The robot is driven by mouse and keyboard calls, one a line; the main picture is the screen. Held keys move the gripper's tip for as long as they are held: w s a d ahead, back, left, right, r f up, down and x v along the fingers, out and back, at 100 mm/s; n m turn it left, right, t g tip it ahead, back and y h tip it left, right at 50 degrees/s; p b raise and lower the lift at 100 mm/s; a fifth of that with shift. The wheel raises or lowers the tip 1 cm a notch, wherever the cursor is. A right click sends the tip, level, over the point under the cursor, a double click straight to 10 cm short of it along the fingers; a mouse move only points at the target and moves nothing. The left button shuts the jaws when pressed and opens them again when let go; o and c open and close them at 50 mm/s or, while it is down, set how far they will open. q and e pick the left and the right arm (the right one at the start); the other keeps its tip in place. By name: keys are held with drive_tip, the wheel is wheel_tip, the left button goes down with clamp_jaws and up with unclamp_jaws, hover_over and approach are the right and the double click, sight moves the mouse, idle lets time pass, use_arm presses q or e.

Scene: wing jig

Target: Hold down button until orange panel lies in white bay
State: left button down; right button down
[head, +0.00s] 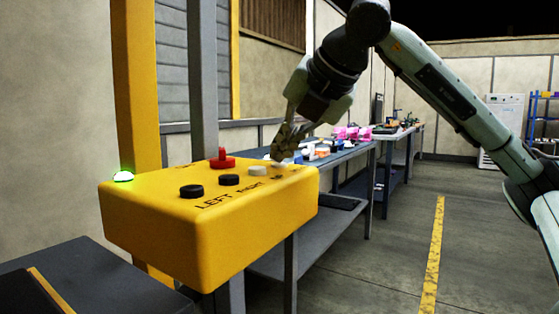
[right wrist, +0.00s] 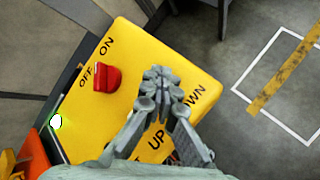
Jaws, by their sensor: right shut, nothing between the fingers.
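A yellow control box (head: 210,235) carries a red switch (head: 221,160), two black buttons (head: 191,191) marked LEFT and RIGHT, and a pale button (head: 257,171). A green lamp (head: 123,176) glows at its left corner. My right gripper (head: 279,158) points down at the far right end of the box top, shut and empty. In the right wrist view its closed fingers (right wrist: 158,76) lie between the UP and DOWN labels and hide the buttons there. I cannot tell whether the tips press a button. An orange piece (right wrist: 36,155) shows at the lower left; I cannot tell whether it is the panel. My left gripper is out of view.
A white rectangle outline (right wrist: 240,92) lies on the floor by a yellow stripe (right wrist: 284,74); I cannot tell whether it is the bay. A grey workbench (head: 345,155) with several items stands behind the box. A yellow post (head: 137,90) rises behind it. Floor at right is open.

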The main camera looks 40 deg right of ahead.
sight(282, 164)
drive_tip(key=shift+r+p, duration=0.55)
drive_tip(key=shift+r, duration=0.3)
drive_tip(key=shift+r+p, duration=1.8)
drive_tip(key=shift+r, duration=0.7)
